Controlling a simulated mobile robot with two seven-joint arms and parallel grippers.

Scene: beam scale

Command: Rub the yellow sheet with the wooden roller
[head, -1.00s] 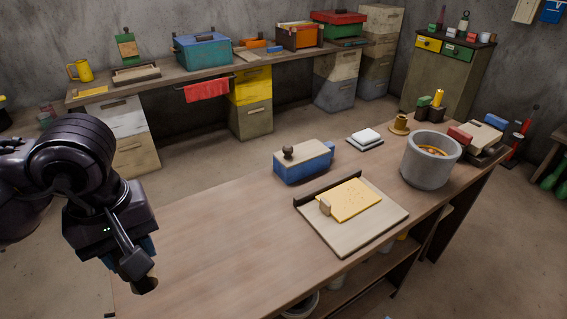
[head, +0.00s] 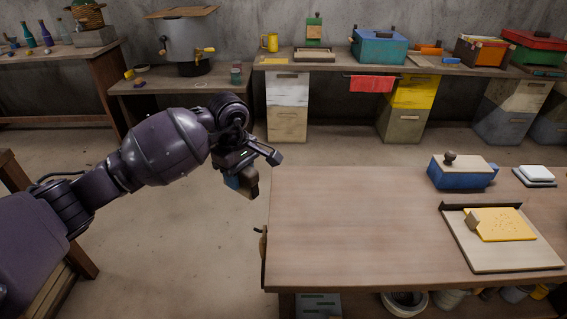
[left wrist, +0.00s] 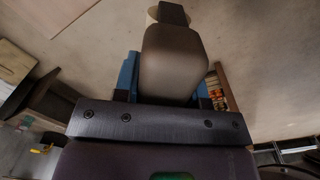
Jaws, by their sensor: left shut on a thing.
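The yellow sheet (head: 508,228) lies on a pale board (head: 490,253) on the right part of the wooden table. My left gripper (head: 240,180) is just left of the table's left edge in the picture, well away from the sheet. It is shut on a brown piece, apparently the wooden roller (head: 251,187), pointing downward. In the left wrist view this held piece (left wrist: 173,65) sits between blue fingers, with a tan round end beyond it. My right gripper is not in view.
A blue box with a knobbed lid (head: 460,176) and stacked white pads (head: 535,175) stand behind the board. The table's left half (head: 340,225) is clear. Open floor lies behind the table, before the back bench (head: 330,63).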

